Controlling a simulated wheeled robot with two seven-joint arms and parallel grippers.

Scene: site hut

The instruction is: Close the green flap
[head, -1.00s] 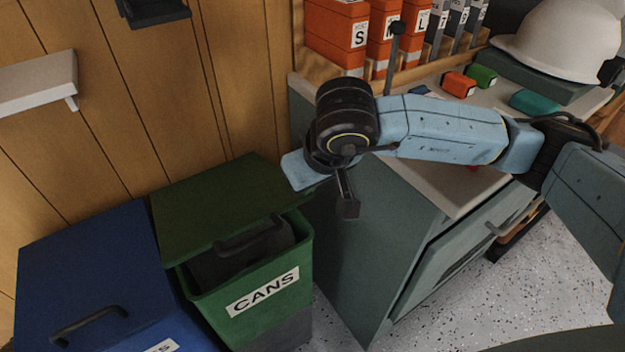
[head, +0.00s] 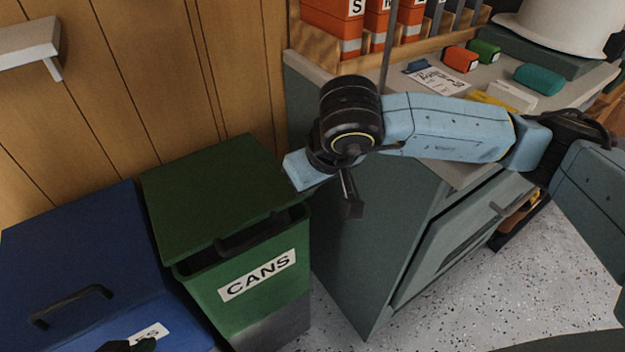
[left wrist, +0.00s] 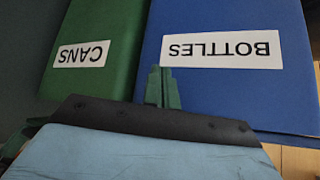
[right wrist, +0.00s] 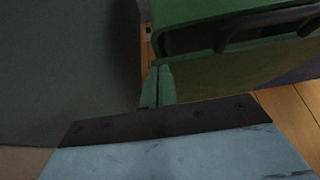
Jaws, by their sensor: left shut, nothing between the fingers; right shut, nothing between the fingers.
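The green flap (head: 215,195) is the lid of the green CANS bin (head: 262,295). It hangs slightly open, with a narrow dark gap above the front rim. Its black handle (head: 262,229) is at the front edge. In the right wrist view, the handle (right wrist: 270,25) and part of the bin show at upper right. My right gripper (right wrist: 160,70) is shut and empty beside the bin; in the head view, its fingers are hard to make out. My left gripper (head: 145,344) is shut and empty at the bottom edge, by the blue bin's front; its fingertips also show in the left wrist view (left wrist: 162,72).
The blue BOTTLES bin (head: 85,265) stands left of the green one, its lid down. A grey-green cabinet (head: 365,260) stands close on the right. Its top holds orange binders (head: 335,25), small coloured items and a white helmet (head: 565,22). Speckled floor (head: 510,290) is free at right.

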